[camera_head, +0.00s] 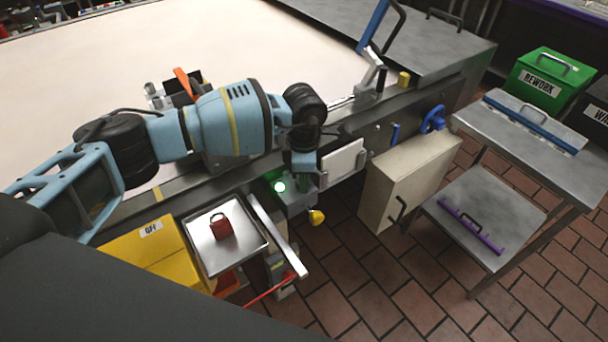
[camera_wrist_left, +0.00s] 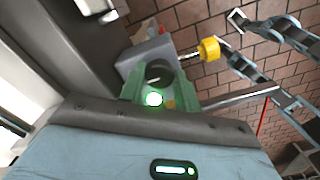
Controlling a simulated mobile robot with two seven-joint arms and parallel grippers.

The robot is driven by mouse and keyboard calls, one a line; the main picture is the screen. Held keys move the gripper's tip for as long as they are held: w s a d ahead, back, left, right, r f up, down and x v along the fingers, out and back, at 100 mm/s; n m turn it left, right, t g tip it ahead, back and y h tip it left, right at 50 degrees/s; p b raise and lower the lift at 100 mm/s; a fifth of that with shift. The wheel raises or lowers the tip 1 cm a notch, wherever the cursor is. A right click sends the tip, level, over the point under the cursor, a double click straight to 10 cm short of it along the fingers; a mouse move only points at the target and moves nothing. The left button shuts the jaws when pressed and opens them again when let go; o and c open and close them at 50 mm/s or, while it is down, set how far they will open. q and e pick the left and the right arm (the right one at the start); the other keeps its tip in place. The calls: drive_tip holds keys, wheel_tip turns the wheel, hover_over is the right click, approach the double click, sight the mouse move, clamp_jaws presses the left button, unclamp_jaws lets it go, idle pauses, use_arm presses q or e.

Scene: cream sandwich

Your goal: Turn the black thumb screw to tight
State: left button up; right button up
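My left gripper (camera_head: 304,172) points down over the small grey box (camera_head: 296,198) at the machine's front edge. In the left wrist view its green fingers (camera_wrist_left: 160,88) stand on both sides of a dark round knob (camera_wrist_left: 159,71), which looks like the black thumb screw. I cannot tell whether the fingers touch the knob. In the head view the gripper hides the knob. A green lamp (camera_head: 280,187) glows beside the fingers; a bright green-white light (camera_wrist_left: 154,99) shows near them in the wrist view.
A yellow knob (camera_head: 317,217) sticks out of the box. A metal bar (camera_head: 277,236) and a tray (camera_head: 199,253) with a red padlock (camera_head: 222,226) are close by. A beige cabinet (camera_head: 405,180) stands to the right.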

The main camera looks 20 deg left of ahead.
use_arm(q)
drive_tip(key=o, duration=0.4)
drive_tip(key=shift+r, duration=4)
